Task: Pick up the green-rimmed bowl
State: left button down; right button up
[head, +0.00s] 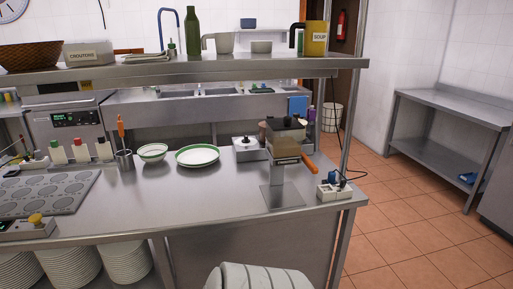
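The green-rimmed bowl (152,154) is small and white with a green band at its rim. It sits upright on the steel counter (170,205), left of the middle, and looks empty. A wider white plate or shallow dish (198,157) with a green rim lies just to its right, at most a small gap away. Neither of my grippers is in the head view, so whether they are open or shut is hidden.
A metal cup with an orange-handled utensil (125,160) stands left of the bowl. A stand-mounted device (285,150) with an orange handle and a power strip (333,191) are at right. A loaded shelf (200,70) spans above. The front counter is clear.

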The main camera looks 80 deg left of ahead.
aim_at(153, 153)
jog(key=u, duration=3.75)
